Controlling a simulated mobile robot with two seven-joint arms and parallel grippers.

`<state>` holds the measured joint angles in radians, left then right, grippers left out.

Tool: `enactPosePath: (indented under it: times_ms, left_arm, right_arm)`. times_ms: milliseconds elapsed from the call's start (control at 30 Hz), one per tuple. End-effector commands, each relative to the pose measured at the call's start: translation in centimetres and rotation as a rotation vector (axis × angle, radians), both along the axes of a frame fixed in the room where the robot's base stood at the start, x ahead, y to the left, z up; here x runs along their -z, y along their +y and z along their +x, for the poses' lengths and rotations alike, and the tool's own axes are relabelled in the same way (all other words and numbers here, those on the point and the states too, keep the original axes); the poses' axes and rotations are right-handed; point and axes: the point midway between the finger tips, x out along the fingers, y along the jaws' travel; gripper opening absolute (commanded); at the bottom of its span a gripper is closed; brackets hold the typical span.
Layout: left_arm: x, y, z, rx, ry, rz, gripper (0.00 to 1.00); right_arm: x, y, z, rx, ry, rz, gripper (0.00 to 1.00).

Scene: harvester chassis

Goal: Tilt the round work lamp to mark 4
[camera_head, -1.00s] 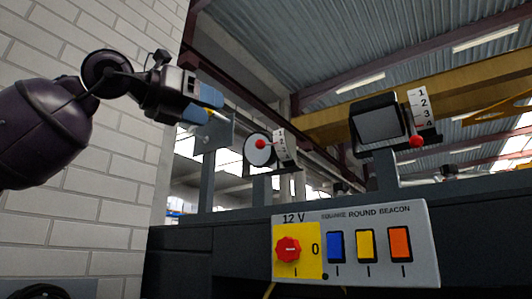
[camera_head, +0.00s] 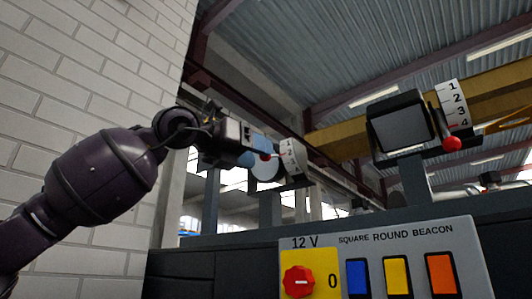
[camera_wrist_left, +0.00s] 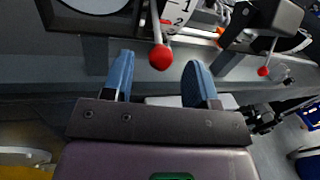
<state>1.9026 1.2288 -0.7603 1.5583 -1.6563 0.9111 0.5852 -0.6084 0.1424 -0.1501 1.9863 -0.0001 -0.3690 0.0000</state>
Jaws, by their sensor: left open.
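The round work lamp (camera_head: 266,171) stands on a post left of centre in the head view, partly hidden behind my left gripper. Its red ball knob (camera_head: 266,156) sits beside a white scale plate (camera_head: 291,156). In the left wrist view, a red pointer shows near the 2 on the plate (camera_wrist_left: 187,14), and the lamp's rim (camera_wrist_left: 60,18) is cut off at the top. My left gripper (camera_head: 254,150) is open. In the wrist view the knob (camera_wrist_left: 160,57) appears between and just beyond its blue fingertips (camera_wrist_left: 160,72); no contact shows. My right gripper is not in view.
A square lamp (camera_head: 402,125) with its own red knob (camera_head: 451,144) and numbered scale stands to the right. Below is a switch panel (camera_head: 365,246) with a red rotary knob (camera_head: 298,281) and coloured switches. A white brick wall (camera_head: 90,80) is at left.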

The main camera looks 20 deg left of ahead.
Motion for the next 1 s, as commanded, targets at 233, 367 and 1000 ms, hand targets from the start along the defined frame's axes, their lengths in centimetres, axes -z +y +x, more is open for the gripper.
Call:
enactPosePath:
  times_ms: [233, 367, 1000]
  left_arm:
    - [-0.1, -1.5, 2.2, 0.000, -0.001, -0.001, 0.53]
    - [-0.1, -1.8, 2.6, -0.001, -0.001, 0.000, 0.53]
    - [0.0, -1.8, 2.6, -0.001, -0.001, 0.000, 0.00]
  right_arm:
    - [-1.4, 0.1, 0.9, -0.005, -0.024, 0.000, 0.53]
    - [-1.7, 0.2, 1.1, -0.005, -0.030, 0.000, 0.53]
    - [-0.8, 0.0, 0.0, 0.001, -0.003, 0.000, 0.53]
